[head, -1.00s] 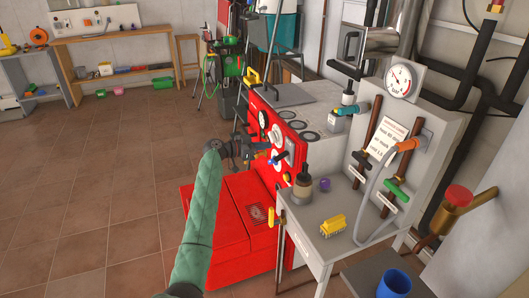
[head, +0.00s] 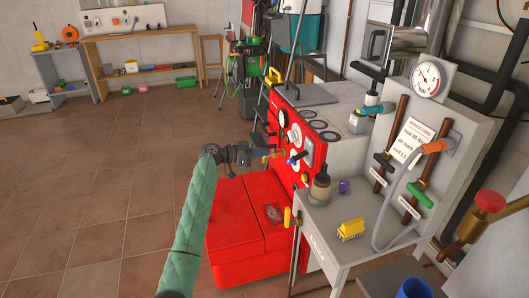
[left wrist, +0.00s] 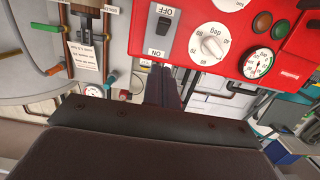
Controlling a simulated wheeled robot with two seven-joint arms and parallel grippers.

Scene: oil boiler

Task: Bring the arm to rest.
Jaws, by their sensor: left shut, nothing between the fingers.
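My left arm, in a green sleeve, reaches up from the bottom of the head view. Its dark left gripper (head: 259,156) is in front of the red boiler panel (head: 311,155), above the red box (head: 237,215). In the left wrist view the two dark fingers (left wrist: 158,84) lie together, shut and empty. Beyond them that view shows the red panel (left wrist: 275,22) with a rocker switch (left wrist: 159,33), a white dial (left wrist: 209,44) and a gauge (left wrist: 259,64). The fingers appear apart from the panel. My right gripper is not in view.
A grey bench (head: 318,222) right of the boiler holds a yellow brush (head: 351,230) and a jar-like part (head: 320,188). A hose and gauge board (head: 450,118) stand behind it. A blue cup (head: 414,289) is at bottom right. The tiled floor at left is clear.

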